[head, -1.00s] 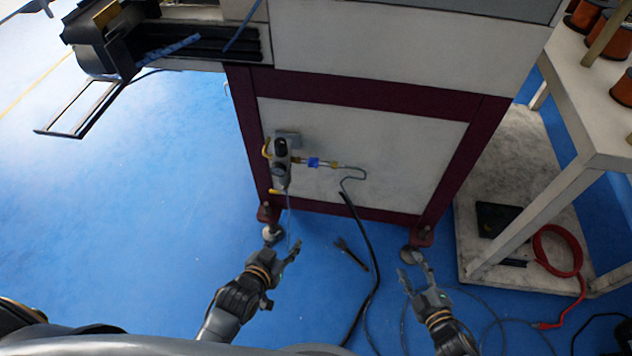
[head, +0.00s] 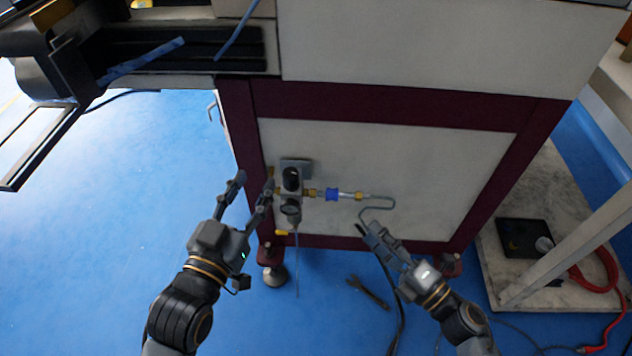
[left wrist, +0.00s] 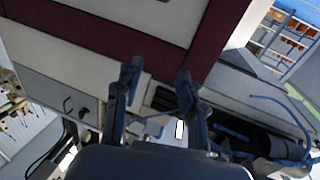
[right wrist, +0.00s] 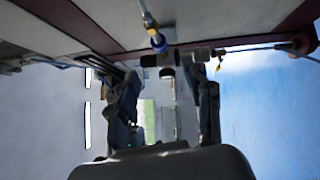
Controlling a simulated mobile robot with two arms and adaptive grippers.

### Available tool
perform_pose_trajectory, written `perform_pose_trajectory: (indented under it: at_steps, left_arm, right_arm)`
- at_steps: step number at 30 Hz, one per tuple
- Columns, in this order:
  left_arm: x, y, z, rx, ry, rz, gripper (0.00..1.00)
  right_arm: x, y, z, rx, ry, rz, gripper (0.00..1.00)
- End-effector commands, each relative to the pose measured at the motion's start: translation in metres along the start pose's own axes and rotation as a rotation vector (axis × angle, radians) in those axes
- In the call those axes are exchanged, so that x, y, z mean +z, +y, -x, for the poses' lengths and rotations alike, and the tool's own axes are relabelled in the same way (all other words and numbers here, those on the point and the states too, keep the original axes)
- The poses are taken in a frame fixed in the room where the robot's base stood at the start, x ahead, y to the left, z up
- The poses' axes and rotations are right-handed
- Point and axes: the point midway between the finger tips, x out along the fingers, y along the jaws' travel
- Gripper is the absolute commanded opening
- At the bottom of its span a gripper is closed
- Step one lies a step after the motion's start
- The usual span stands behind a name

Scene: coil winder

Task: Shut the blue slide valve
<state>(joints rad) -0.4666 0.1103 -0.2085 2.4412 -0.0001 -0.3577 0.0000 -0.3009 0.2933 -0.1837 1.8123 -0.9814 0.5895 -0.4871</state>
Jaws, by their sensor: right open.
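The blue slide valve (head: 332,194) sits in the brass-fitted air line on the pale machine panel, right of the dark regulator (head: 291,190). The blue valve also shows in the right wrist view (right wrist: 159,43), beyond the fingers.
The grey tube (head: 391,205) bends down right of the valve. A dark tool (head: 368,292) lies on the blue floor below. The machine's black slide (head: 190,50) juts out at upper left. A pale bench leg (head: 560,260) and red cable (head: 606,270) stand at right.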

Motion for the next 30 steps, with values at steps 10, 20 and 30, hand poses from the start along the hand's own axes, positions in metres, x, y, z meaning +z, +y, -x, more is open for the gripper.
perform_pose_trajectory:
  at_steps: [10, 20, 30]
  left_arm:
    - [-0.013, 0.002, -0.001, 0.005, 0.08, 0.002, 0.4]
    - [-0.034, 0.005, 0.0, 0.011, 0.196, 0.005, 0.4]
    - [-0.042, 0.006, 0.002, 0.013, 0.241, 0.006, 0.4]
  right_arm:
    - [0.0, 0.001, -0.057, 0.005, 0.001, 0.002, 0.51]
    - [0.0, 0.0, -0.119, 0.003, -0.001, 0.0, 0.51]
    - [0.0, 0.0, -0.137, 0.001, 0.0, -0.001, 0.51]
